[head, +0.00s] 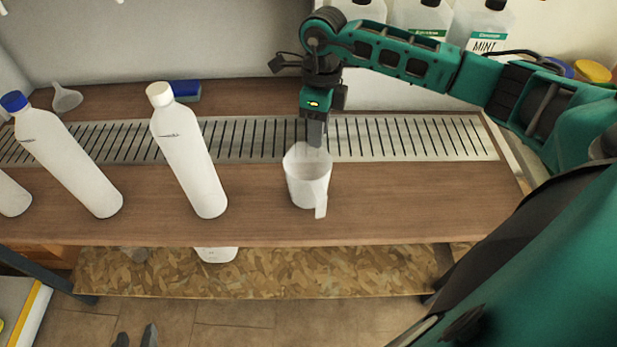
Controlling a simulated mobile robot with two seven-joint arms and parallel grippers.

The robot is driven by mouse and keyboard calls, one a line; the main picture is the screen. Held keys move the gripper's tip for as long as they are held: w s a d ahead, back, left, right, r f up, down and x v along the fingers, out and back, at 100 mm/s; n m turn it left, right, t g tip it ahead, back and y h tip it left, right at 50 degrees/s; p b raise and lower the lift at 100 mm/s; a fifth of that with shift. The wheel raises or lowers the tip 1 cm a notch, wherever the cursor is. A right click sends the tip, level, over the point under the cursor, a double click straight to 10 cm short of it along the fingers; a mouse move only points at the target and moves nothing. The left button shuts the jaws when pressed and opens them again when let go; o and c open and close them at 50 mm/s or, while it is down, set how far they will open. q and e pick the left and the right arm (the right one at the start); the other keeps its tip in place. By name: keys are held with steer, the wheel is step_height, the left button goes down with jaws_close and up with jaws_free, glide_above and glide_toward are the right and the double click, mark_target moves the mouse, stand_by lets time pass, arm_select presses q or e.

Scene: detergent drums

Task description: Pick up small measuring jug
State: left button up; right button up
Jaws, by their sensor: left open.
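The small measuring jug (307,180) is white and stands upright on the wooden bench, just in front of the slotted metal strip. Its handle faces the front edge. My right gripper (315,139) points down at the back rim of the jug. Its fingers overlap in this view, so I cannot tell whether they are apart or whether they touch the rim. My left gripper (136,336) shows only as two dark fingertips at the bottom edge, apart and empty, low in front of the bench and far from the jug.
A white bottle with a white cap (190,155) stands left of the jug. A blue-capped bottle (70,160) is further left. A funnel (66,98) and a blue sponge (186,90) lie behind. The bench (420,205) right of the jug is clear.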

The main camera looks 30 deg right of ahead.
mark_target(314, 154)
steer(key=f, duration=0.8)
steer(key=shift+a, duration=0.4)
jaws_close()
